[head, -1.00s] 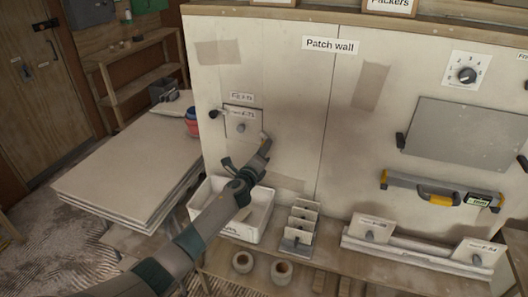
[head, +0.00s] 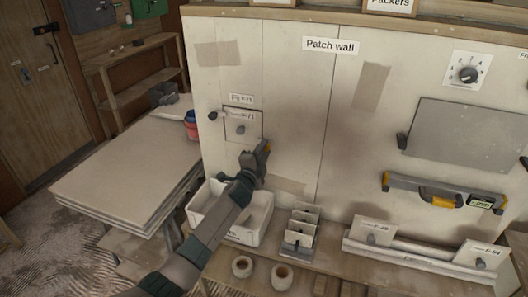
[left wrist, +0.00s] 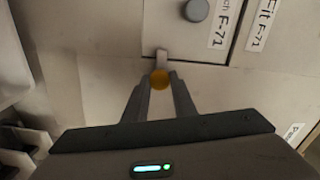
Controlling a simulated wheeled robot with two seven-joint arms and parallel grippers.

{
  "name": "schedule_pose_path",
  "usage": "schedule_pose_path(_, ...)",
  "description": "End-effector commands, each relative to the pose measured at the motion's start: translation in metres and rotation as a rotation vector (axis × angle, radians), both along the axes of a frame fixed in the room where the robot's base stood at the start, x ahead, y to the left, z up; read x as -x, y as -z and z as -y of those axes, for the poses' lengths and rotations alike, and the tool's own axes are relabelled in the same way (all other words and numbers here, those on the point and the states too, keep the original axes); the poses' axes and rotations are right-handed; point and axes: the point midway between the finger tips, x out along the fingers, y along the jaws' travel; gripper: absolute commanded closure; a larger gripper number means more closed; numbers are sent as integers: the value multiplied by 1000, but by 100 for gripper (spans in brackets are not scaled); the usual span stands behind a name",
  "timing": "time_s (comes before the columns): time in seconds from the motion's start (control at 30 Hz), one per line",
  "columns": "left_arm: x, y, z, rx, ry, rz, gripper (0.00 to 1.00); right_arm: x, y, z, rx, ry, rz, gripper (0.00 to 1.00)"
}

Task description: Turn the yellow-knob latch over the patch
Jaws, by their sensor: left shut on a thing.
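The patch (head: 241,126), marked F-71, sits in the opening of the patch wall and carries a grey knob (left wrist: 195,10). My left gripper (left wrist: 160,82) is shut on the yellow knob (left wrist: 159,79) of a latch just off the patch's edge. The latch's pale bar (left wrist: 162,57) points toward the patch in the left wrist view, its tip at the patch's edge; I cannot tell how far it overlaps. In the head view my left gripper (head: 262,150) is below and right of the patch and largely hides the yellow knob. My right gripper is out of view.
A dark-knob latch (head: 213,115) is at the patch's upper left. A level (head: 445,196) hangs at right. Stacked boards (head: 125,165) lie at left.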

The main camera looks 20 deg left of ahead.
Motion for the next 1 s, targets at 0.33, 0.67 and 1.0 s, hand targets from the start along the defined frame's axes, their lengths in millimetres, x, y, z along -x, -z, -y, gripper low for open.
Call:
schedule_pose_path(0.33, 0, 1, 0, 46, 0, -4, 98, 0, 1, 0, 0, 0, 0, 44)
schedule_pose_path(0.67, 0, 1, 0, 45, 0, -4, 57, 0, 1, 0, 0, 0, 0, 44)
schedule_pose_path(1.0, 1, 1, 0, 43, 0, -2, 57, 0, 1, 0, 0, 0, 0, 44)
